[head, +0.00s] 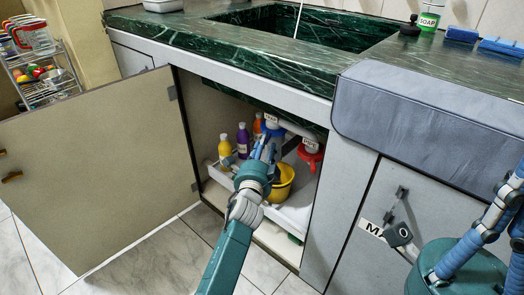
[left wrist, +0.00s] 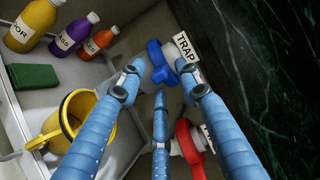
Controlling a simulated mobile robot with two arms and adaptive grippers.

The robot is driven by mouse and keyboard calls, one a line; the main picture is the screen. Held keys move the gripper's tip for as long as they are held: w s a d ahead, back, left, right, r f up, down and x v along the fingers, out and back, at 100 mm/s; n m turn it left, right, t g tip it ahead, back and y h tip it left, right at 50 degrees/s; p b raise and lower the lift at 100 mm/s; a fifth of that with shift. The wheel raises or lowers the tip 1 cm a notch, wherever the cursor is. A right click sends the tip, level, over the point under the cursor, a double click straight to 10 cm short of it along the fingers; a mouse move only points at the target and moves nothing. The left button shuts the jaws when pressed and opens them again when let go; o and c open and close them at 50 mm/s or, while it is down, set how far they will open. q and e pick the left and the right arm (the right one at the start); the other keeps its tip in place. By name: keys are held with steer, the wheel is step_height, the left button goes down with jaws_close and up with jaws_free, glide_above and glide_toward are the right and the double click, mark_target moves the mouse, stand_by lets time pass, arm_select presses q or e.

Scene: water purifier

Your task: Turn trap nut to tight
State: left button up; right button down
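The trap nut is a blue nut with a lobe below, on a white pipe under the sink. It shows in the left wrist view (left wrist: 156,58) beside the TRAP label (left wrist: 185,47) and in the head view (head: 272,129) behind my fingers. My left gripper (head: 266,148) reaches into the cabinet. In the left wrist view its three blue fingers (left wrist: 160,76) are spread, with tips close around the nut. Whether they touch it is unclear. My right gripper (head: 462,222) is at the right edge, fingers apart and empty, outside the cabinet.
A red nut (head: 310,158) hangs right of the trap nut. A yellow bucket (head: 282,184) and labelled bottles (head: 242,138) stand inside the cabinet. The open door (head: 95,165) is at left. The dark green countertop (head: 235,56) overhangs.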

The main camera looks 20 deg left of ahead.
arm_select(q)
steer(key=s, duration=1.1)
steer(key=shift+s+d, duration=0.35)
steer(key=shift+d, duration=0.1)
